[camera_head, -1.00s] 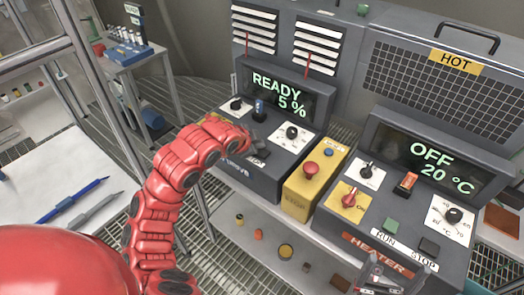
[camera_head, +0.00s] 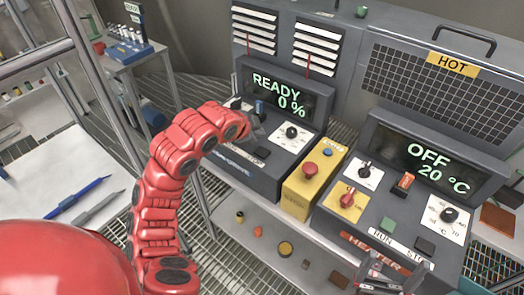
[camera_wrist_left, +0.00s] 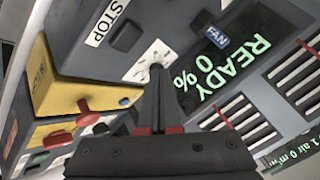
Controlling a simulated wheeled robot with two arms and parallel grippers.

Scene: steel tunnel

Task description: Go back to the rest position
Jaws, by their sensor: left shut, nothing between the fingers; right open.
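My left gripper (camera_head: 254,134) reaches in from the left on my red arm and hovers over the front panel of the fan unit (camera_head: 250,180). In the left wrist view its fingers (camera_wrist_left: 157,72) are together, shut and empty, in front of a white dial plate (camera_wrist_left: 148,62); I cannot tell if they touch anything. The unit's display (camera_head: 285,98) reads READY 0 %. A dial (camera_head: 291,132) sits right of the gripper. My right gripper (camera_head: 380,278) is at the bottom edge, open, in front of the heater panel.
A yellow box with a red button (camera_head: 310,168) stands between the two units. The heater display (camera_head: 438,160) reads OFF 20 °C. A low shelf (camera_head: 262,262) holds several small objects. A white table (camera_head: 60,170) with two pens is at left.

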